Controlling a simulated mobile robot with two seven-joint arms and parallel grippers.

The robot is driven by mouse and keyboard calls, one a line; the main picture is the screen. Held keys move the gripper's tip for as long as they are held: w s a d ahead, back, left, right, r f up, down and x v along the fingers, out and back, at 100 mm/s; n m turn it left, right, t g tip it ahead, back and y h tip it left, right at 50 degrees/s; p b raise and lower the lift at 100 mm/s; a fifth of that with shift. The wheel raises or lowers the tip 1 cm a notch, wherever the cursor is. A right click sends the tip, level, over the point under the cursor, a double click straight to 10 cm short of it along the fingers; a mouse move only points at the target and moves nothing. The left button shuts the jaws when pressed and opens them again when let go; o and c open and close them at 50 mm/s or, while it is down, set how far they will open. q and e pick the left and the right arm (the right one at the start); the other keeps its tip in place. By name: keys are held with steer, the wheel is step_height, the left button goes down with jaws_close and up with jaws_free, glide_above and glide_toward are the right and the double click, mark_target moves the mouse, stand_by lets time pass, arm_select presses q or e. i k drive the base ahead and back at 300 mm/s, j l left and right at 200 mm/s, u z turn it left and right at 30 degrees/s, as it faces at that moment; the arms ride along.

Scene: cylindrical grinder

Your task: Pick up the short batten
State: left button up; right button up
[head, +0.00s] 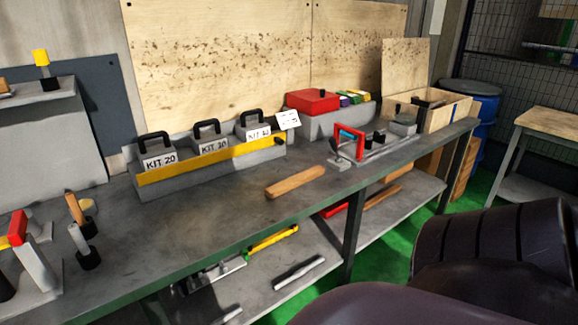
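A short light-brown wooden batten (295,181) lies flat on the grey bench top (225,218), near its front edge and in front of the kit holder. It lies at a slant, its right end farther back, and nothing touches it from above. Another wooden strip (382,197) lies on the lower shelf, partly hidden by the bench. Neither of my grippers shows in the head view. Dark rounded parts, likely my own arm, fill the lower right corner.
A grey holder with a yellow bar (212,159) carries several kit blocks behind the batten. A red-handled fixture (350,140) stands to the right. The bench around the batten's left end is clear. A lower shelf (285,270) holds tools.

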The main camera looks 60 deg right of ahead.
mark_target(273, 191)
steer(key=l, duration=0.45)
steer(key=k+l+u, duration=0.15)
steer(key=l, duration=0.7)
steer(key=k+l+u, duration=0.15)
steer(key=l, duration=0.25)
